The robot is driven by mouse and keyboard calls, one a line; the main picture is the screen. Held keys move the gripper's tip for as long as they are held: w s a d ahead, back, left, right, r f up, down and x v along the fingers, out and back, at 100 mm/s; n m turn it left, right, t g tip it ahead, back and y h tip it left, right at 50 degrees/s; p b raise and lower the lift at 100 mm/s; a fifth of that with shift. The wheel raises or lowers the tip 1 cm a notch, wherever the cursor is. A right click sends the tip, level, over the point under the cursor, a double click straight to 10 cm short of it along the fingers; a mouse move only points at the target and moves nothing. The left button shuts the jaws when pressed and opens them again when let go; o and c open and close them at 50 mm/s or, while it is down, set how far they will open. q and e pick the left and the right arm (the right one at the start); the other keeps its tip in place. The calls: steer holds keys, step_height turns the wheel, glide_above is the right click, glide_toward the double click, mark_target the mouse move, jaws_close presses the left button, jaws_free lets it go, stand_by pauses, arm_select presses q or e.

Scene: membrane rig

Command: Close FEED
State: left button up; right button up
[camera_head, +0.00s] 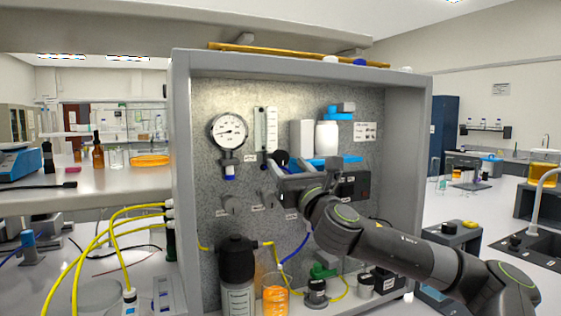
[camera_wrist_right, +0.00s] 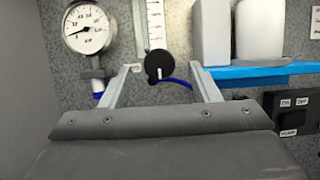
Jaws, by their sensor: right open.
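A round black knob (camera_wrist_right: 158,63) with a white pointer mark, pointing down, sits on the panel below the flowmeter. It also shows in the head view (camera_head: 281,157). My right gripper (camera_wrist_right: 163,72) is open, with one finger on each side of the knob in the picture; I cannot tell whether they touch it. In the head view my right gripper (camera_head: 287,167) is up near the panel and covers part of it. Two grey knobs (camera_head: 231,205) (camera_head: 268,200) sit lower on the panel. Their labels are too small to read, so I cannot tell which control is FEED. My left gripper is out of view.
A pressure gauge (camera_head: 229,131) is left of the flowmeter (camera_head: 265,130). A blue shelf (camera_wrist_right: 245,74) holds white containers. A pump switch box (camera_wrist_right: 291,112) is at right. A dark bottle (camera_head: 237,262) and an orange beaker (camera_head: 275,294) stand below. The frame's side walls (camera_head: 182,180) bound the space.

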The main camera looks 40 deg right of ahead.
mark_target(284, 157)
steer(key=p+x, duration=0.1)
steer(key=x, duration=0.2)
steer(key=shift+w+r+p, duration=0.15)
steer(key=shift+r+p, duration=0.1)
steer(key=shift+p, duration=0.05)
steer(key=shift+w+d+r, duration=0.15)
steer(key=shift+w+d, duration=0.05)
steer(key=shift+w, duration=0.5)
steer(key=shift+c, duration=0.2)
steer(key=c, duration=0.9)
steer(key=shift+p, duration=0.3)
steer(key=shift+c, duration=0.2)
